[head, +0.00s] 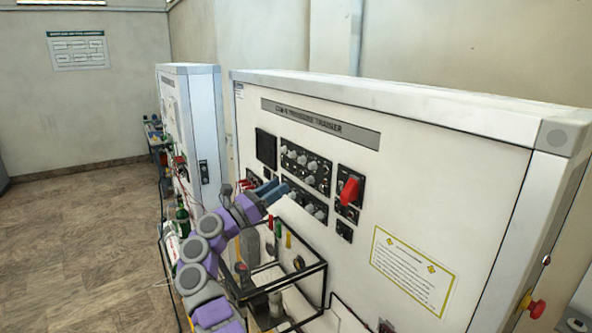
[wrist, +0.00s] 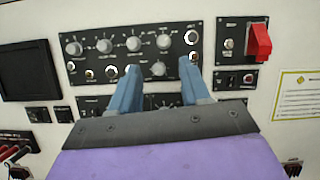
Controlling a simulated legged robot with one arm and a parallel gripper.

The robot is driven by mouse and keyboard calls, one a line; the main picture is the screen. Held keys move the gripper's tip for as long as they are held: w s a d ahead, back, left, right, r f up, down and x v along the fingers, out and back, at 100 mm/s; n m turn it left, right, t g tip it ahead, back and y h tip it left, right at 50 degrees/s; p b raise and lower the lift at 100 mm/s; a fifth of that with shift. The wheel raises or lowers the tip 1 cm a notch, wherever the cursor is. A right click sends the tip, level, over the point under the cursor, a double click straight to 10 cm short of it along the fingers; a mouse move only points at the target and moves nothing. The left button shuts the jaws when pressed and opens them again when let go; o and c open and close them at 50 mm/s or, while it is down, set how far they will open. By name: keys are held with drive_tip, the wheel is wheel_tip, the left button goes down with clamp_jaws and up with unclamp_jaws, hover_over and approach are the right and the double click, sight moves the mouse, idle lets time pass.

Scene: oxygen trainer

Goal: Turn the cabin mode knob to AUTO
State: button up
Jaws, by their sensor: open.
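The black knob panel (wrist: 125,48) on the white trainer cabinet carries a top row of several grey round knobs and a lower row of smaller controls. A grey knob (wrist: 158,69) in the lower row appears between my fingertips in the wrist view. The labels are too small to read, so I cannot tell which knob is cabin mode or where it points. My gripper (wrist: 160,72) is open, its two blue fingers apart and pointing at the panel. In the head view my gripper (head: 275,190) is in front of the panel (head: 305,168). Contact cannot be told.
A red switch cover (wrist: 258,42) sticks out right of the knobs. A dark screen (wrist: 27,65) is at left. A black-framed rig (head: 300,275) stands below my arm. A yellow-bordered notice (head: 412,268) is at right. A second cabinet (head: 200,125) stands beyond.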

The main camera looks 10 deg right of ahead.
sight(309, 168)
drive_tip(key=p+x, duration=0.1)
drive_tip(key=x, duration=0.8)
drive_tip(key=shift+s+d+p, duration=0.1)
drive_tip(key=shift+d+p, duration=0.25)
drive_tip(key=shift+p, duration=0.05)
drive_tip(key=shift+a, duration=0.1)
drive_tip(key=shift+d, duration=0.65)
drive_tip(key=c, duration=0.3)
drive_tip(key=shift+a, duration=0.25)
clamp_jaws()
